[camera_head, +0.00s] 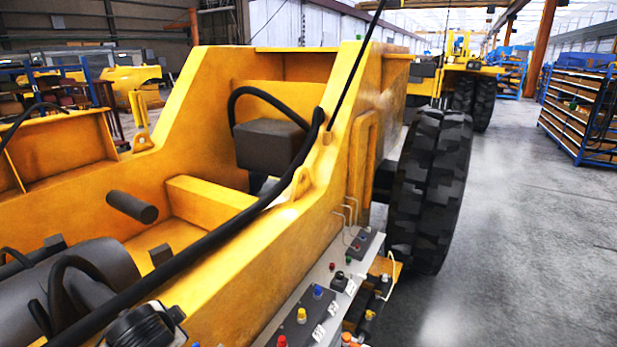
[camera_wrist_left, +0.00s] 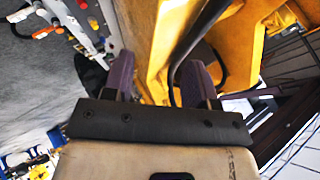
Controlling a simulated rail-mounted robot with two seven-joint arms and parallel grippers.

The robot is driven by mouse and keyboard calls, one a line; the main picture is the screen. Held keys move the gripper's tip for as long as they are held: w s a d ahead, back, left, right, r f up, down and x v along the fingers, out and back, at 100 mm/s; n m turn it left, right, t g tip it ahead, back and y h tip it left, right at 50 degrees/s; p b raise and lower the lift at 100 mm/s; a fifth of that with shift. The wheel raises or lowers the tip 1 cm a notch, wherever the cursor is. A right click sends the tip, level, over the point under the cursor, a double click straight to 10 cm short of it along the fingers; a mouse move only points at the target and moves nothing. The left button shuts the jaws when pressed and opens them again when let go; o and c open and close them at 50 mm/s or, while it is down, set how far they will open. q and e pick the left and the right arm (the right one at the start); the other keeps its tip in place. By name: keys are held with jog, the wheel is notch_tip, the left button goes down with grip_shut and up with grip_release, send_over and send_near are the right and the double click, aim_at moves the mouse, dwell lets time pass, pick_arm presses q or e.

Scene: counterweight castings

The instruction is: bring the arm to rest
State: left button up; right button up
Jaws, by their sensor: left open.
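In the left wrist view my left gripper (camera_wrist_left: 157,72) shows two purple fingers standing apart on a dark crossbar, with the pale gripper body below. The fingers are open and I see nothing held between them. Behind the fingertips is a yellow machine frame (camera_wrist_left: 270,25); I cannot tell how far away it is or whether anything touches. In the head view I make out neither gripper. My right gripper is in neither view.
The large yellow machine frame (camera_head: 220,270) fills the head view's left and middle, with a black hose (camera_head: 225,232) across it. A narrow ledge with control boxes (camera_head: 318,306) runs along its side. A big tyre (camera_head: 430,190) stands beyond. Grey floor (camera_head: 530,250) at right is clear; shelving (camera_head: 585,115) stands farther back.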

pick_arm(q)
jog(key=s+d+r+t+h, duration=0.2)
jog(key=s+d+r+t, duration=0.2)
jog(key=s+d, duration=0.25)
jog(key=s+f+n+g+h+p, duration=0.1)
jog(key=s+f+n+g, duration=0.5)
jog(key=s+f, duration=2.1)
jog(key=s+g, duration=0.2)
jog(key=s, duration=0.2)
jog(key=shift+d+f+g, duration=0.15)
jog(key=shift+d+g, duration=0.1)
jog(key=shift+g, duration=0.05)
